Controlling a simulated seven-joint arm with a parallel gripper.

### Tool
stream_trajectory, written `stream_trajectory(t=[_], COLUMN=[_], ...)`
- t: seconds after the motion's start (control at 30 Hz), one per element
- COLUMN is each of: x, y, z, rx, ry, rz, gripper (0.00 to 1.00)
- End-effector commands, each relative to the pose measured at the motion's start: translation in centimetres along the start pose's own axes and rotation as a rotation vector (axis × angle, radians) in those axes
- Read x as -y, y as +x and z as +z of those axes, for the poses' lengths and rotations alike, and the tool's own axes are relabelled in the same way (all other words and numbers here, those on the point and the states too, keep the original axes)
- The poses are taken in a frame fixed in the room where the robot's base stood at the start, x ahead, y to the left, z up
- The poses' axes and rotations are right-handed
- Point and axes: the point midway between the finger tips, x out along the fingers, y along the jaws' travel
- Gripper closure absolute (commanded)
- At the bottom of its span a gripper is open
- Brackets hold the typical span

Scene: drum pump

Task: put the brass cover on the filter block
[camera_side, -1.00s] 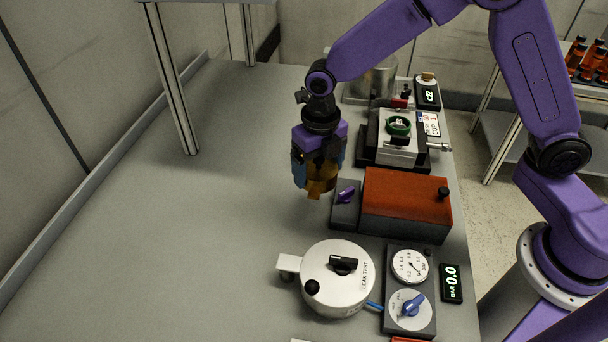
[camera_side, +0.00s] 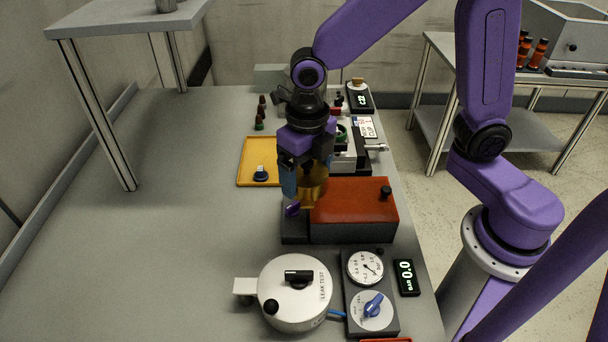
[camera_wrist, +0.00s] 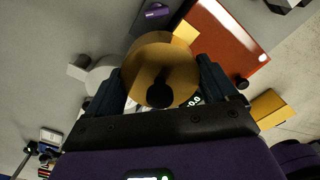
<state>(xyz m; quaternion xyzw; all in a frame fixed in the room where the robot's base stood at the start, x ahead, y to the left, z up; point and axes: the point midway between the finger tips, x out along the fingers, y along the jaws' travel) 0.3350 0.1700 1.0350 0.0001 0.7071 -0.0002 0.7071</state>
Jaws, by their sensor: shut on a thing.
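My gripper (camera_side: 305,185) points down and is shut on the brass cover (camera_side: 313,186), held in the air near the left end of the red-topped box. In the wrist view the round brass cover (camera_wrist: 165,62) sits between my two fingers (camera_wrist: 162,84), with a black knob on it. The probable filter block (camera_side: 345,158) is a pale metal block in a dark fixture with a green ring, behind my gripper. My gripper hides part of it, so I cannot see its whole top.
A leak test pot (camera_side: 297,290) and gauge panel (camera_side: 352,318) stand in front. A yellow tray (camera_side: 242,172) lies left of the fixture. The left of the table is clear.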

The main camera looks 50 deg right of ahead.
Motion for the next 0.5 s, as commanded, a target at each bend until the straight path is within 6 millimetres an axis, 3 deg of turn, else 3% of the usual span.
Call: stream_trajectory(t=[0.5], x=[0.3], y=[-1.4], z=[0.4], rx=[0.000], ry=[0.051], rz=[0.000], gripper=[0.52])
